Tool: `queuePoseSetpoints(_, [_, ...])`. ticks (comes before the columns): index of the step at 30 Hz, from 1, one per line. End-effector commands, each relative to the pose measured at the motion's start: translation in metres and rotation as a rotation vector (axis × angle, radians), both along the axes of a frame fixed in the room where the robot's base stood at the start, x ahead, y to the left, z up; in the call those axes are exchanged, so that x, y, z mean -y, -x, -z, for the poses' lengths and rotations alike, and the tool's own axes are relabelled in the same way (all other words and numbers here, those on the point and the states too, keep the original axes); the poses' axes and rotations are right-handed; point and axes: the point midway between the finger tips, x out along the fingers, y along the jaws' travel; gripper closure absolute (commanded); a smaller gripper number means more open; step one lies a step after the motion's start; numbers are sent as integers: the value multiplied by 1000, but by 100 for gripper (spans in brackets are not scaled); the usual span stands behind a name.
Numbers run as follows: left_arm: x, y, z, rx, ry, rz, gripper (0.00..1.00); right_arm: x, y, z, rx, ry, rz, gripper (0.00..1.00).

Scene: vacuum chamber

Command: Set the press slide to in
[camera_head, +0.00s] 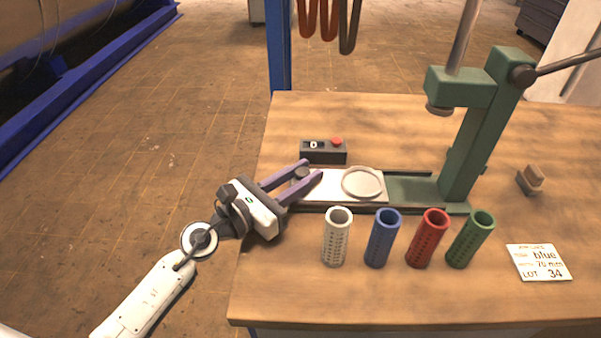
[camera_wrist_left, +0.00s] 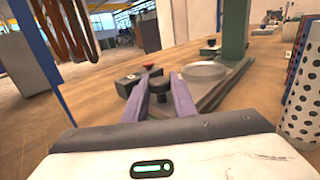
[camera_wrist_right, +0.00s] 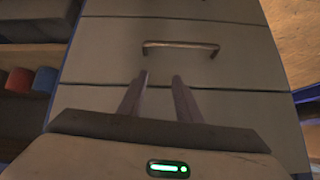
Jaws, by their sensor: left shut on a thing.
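The press slide (camera_head: 328,190) is a pale flat plate with a round ring seat (camera_head: 362,182) on it. It sticks out to the left of the green press (camera_head: 476,130), and its seat is left of the ram (camera_head: 440,106). My left gripper (camera_head: 305,172) is shut on the dark round knob (camera_head: 300,174) at the slide's left end. The left wrist view shows the knob (camera_wrist_left: 153,70) between the purple fingers, with the seat (camera_wrist_left: 204,71) beyond. My right gripper (camera_wrist_right: 162,76) shows only in the right wrist view, open and empty, before a drawer handle (camera_wrist_right: 181,46).
White (camera_head: 336,238), blue (camera_head: 382,240), red (camera_head: 427,239) and green (camera_head: 470,240) perforated cylinders stand in front of the slide. A control box (camera_head: 323,153) with a red button is behind it. The green rail (camera_head: 410,188) under the ram looks clear.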

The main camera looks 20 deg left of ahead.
Motion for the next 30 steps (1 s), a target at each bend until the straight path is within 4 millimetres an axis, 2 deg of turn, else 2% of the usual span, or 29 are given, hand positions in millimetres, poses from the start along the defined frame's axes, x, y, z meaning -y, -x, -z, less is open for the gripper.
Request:
queuePoseSetpoints(6, [31,-9,-4,0,2,1,100,0,-1,-18,3,-1,1,69])
queuePoseSetpoints(14, [33,-9,-1,1,0,1,100,0,-1,-15,4,-1,1,69])
queuePoseSetpoints(15, [33,-9,-1,1,0,1,71,0,-1,-15,4,-1,1,69])
queuePoseSetpoints(18, [32,-9,-1,1,0,1,57,1,-1,-15,3,-1,2,69])
queuePoseSetpoints(26, [32,-9,0,0,0,1,57,1,0,-14,1,0,1,69])
queuePoseSetpoints(30, [27,0,2,-2,-2,0,57,1,0,-13,1,1,2,69])
